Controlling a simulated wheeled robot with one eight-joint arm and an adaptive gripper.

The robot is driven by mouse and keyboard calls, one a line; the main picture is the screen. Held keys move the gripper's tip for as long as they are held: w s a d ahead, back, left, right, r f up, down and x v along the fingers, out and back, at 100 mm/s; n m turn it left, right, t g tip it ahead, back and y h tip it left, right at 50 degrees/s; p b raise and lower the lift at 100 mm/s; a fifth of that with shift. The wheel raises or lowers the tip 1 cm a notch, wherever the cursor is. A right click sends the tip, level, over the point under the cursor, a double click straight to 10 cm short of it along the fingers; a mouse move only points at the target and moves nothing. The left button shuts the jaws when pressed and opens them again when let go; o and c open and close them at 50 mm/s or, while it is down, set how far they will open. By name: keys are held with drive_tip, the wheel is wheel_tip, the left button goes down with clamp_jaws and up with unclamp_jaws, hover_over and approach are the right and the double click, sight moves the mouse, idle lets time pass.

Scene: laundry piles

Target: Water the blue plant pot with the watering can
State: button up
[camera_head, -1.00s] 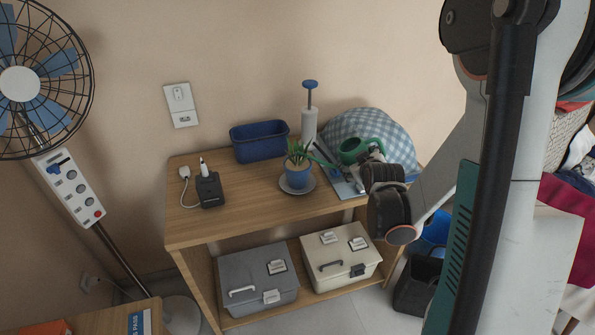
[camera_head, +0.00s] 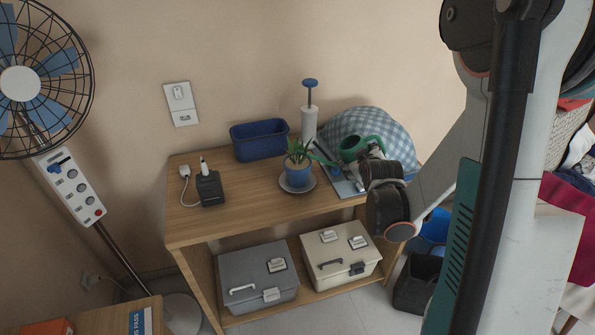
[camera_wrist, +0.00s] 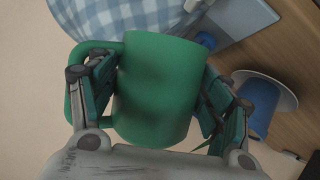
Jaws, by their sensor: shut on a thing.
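The green watering can (camera_head: 362,147) is at the right part of the wooden shelf unit's top, its spout pointing left toward the plant. My gripper (camera_head: 372,153) is shut on the can. In the wrist view, the fingers of my gripper (camera_wrist: 150,100) lie on both sides of the green can body (camera_wrist: 155,88), with its handle at the left. The blue plant pot (camera_head: 298,174) holds a spiky green plant (camera_head: 298,151) and stands on a white saucer (camera_head: 297,187). The spout tip is close to the plant; I cannot tell whether it is over the pot. No water shows.
A white pump bottle with a blue top (camera_head: 309,120) and a blue planter box (camera_head: 259,141) stand behind the pot. A checkered cushion (camera_head: 385,126) is behind the can. A black charger (camera_head: 210,189) sits left. The wooden top's front (camera_head: 245,215) is clear.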

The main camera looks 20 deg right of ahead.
sight(362, 141)
idle(0.4)
drive_tip(key=shift+r+p, duration=0.45)
drive_tip(key=shift+r, duration=0.25)
idle(1.0)
drive_tip(key=shift+r+m+t+y, duration=0.4)
drive_tip(key=shift+r+m+y, duration=0.3)
drive_tip(key=shift+m+y, duration=0.1)
drive_tip(key=shift+r+m+t+y+b, duration=0.7)
drive_tip(key=shift+r+m+b, duration=0.05)
drive_tip(key=shift+m, duration=0.25)
wheel_tip(362, 141, up, 6)
drive_tip(key=p, duration=0.4)
drive_tip(key=shift+r+p, duration=0.1)
drive_tip(key=shift+p, duration=0.3)
